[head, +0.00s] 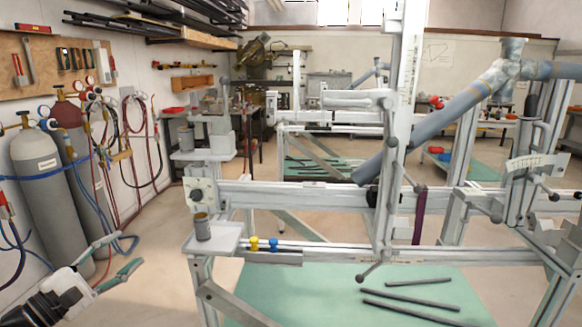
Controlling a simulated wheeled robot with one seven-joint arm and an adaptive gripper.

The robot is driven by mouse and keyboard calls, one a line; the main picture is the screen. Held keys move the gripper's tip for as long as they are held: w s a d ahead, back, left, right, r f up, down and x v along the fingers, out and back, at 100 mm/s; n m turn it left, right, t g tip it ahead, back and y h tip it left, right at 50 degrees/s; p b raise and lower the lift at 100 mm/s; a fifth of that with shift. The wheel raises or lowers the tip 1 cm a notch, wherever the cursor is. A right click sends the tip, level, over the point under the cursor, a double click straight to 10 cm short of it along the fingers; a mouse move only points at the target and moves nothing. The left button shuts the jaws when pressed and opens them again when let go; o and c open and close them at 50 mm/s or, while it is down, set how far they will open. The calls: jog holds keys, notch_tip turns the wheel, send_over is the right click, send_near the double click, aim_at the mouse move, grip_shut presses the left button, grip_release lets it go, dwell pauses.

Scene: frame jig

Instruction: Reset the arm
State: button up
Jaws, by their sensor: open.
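My gripper (118,257) is at the lower left in the head view, with its two greenish fingers spread apart and nothing between them. It is left of the frame jig (300,196) and apart from it. The jig is a pale metal frame with an upright post and long horizontal rails. My arm behind the gripper is mostly cut off by the lower left corner.
A small shelf (222,238) on the jig holds a dark cup (203,227). Yellow (254,244) and blue (273,245) knobs sit nearby. Gas cylinders (42,185) with hoses line the left wall. Dark tubes (410,307) lie on the green mat (300,290).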

jog(key=w+d+r+m+g+p, duration=0.1)
jog(key=w+d+r+m+g, duration=0.2)
jog(key=d, duration=0.7)
jog(key=w+d+r+m+g+h+p, duration=0.1)
jog(key=w+d+r+m+g, duration=0.2)
jog(key=d, duration=0.6)
jog(key=w+d+r+m+g, duration=0.1)
jog(key=w+d+r+g, duration=0.3)
jog(key=d, duration=0.6)
jog(key=s+d+m+g+y+p, duration=0.2)
jog(key=s+d+m+g, duration=0.15)
jog(key=d, duration=0.75)
jog(key=s+d+r+m+g+y+p, duration=0.1)
jog(key=s+d+r+m+y, duration=0.15)
jog(key=s+d, duration=0.45)
jog(key=s+d+r+m+g+y+p, duration=0.1)
jog(key=s+d+r+y, duration=0.25)
jog(key=s+d, duration=0.35)
jog(key=s+d+m+t+y+p, duration=0.1)
jog(key=s+m, duration=0.3)
jog(key=s, duration=1.8)
jog(key=shift+s+d+r+t+y+p, duration=0.2)
jog(key=shift+s+r+t+y+p, duration=0.15)
jog(key=shift+t+y+p, duration=0.45)
